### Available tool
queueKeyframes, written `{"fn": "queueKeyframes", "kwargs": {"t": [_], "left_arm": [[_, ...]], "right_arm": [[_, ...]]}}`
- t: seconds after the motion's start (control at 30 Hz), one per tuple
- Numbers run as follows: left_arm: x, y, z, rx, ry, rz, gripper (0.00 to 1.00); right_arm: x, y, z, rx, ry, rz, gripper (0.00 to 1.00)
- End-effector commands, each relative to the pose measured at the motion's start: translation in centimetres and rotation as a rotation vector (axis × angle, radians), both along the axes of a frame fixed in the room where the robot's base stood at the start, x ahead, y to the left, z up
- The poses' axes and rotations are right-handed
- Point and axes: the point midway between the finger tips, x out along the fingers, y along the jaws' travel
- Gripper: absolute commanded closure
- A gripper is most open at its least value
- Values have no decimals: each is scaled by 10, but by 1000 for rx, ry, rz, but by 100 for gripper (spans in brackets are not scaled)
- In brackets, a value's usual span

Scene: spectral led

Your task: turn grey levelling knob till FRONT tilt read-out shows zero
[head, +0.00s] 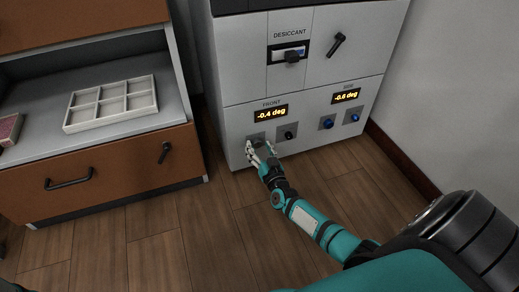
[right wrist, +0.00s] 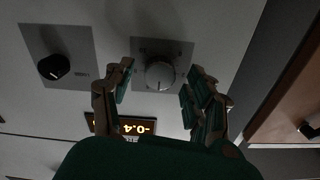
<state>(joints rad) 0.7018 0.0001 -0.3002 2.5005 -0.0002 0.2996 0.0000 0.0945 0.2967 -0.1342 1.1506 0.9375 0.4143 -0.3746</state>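The grey levelling knob (right wrist: 160,75) sits on a square plate on the white cabinet front. In the head view it is largely hidden by my right gripper (head: 261,150). In the right wrist view the fingers (right wrist: 161,72) are open, one on each side of the knob, with gaps visible between them and it. The FRONT tilt read-out (head: 271,113) above shows -0.4 deg. It appears upside down and partly covered in the wrist view (right wrist: 130,126).
A black knob (head: 290,131) on its own plate is just right of the grey one. Two blue knobs (head: 327,123) (head: 354,118) sit below the second read-out (head: 346,96), showing -0.6 deg. A brown drawer unit (head: 110,165) stands left; the wooden floor is clear.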

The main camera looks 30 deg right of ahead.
Motion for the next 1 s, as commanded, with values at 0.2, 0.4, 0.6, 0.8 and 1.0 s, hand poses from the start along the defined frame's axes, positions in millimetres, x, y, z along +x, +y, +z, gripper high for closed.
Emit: {"fn": "queueKeyframes", "kwargs": {"t": [0.2,0.4,0.6,0.8,1.0], "left_arm": [[0,0,0,0,-1,0,60],[0,0,0,0,-1,0,60],[0,0,0,0,-1,-1,60],[0,0,0,0,-1,-1,60],[1,0,0,0,2,-1,60]], "right_arm": [[0,0,0,0,0,0,74],[0,0,0,0,0,0,98],[-1,0,-1,17,-4,0,98],[-1,0,-1,97,-22,0,98],[-1,1,-1,238,-55,0,98]]}}
